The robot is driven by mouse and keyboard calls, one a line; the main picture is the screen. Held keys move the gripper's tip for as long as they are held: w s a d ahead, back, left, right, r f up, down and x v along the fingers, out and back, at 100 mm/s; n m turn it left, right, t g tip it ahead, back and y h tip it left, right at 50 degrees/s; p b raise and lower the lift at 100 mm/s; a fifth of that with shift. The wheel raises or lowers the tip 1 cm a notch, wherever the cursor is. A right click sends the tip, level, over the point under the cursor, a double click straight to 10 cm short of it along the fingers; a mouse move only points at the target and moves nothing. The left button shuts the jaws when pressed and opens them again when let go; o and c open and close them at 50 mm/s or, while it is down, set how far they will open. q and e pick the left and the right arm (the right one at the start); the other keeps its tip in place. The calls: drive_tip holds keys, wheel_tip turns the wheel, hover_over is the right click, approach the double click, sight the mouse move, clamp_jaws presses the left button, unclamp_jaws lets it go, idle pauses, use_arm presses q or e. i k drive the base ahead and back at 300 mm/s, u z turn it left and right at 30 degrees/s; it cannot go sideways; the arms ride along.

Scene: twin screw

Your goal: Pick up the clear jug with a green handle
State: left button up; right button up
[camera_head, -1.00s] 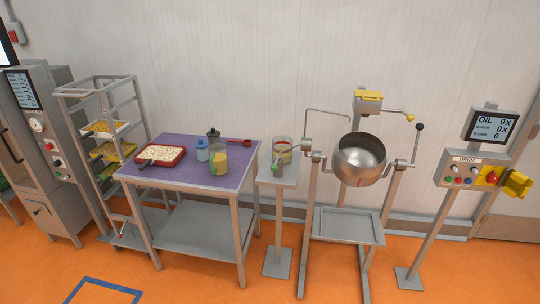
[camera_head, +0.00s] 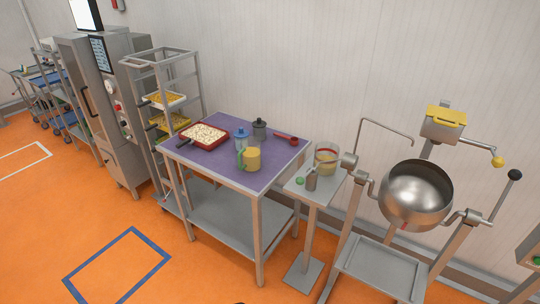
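A clear jug with yellow contents (camera_head: 251,160) stands upright on the purple-topped table (camera_head: 203,163), near its front edge. A green part, which looks like its handle, shows on its left side. A clear container with a blue top (camera_head: 241,137) stands just behind it and is partly overlapped by it. Neither of my grippers is in view.
A red tray of pale pieces (camera_head: 206,134), a dark lidded pot (camera_head: 260,129) and a red ladle (camera_head: 287,138) share the table. A small stand (camera_head: 318,190) holds another clear container (camera_head: 326,158). A steel kettle (camera_head: 415,197) stands right. Orange floor in front is clear.

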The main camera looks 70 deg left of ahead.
sight(251, 152)
drive_tip(key=u, duration=0.3)
drive_tip(key=i, duration=0.85)
drive_tip(key=u, duration=1.25)
drive_tip(key=i, duration=0.6)
drive_tip(key=u, duration=0.6)
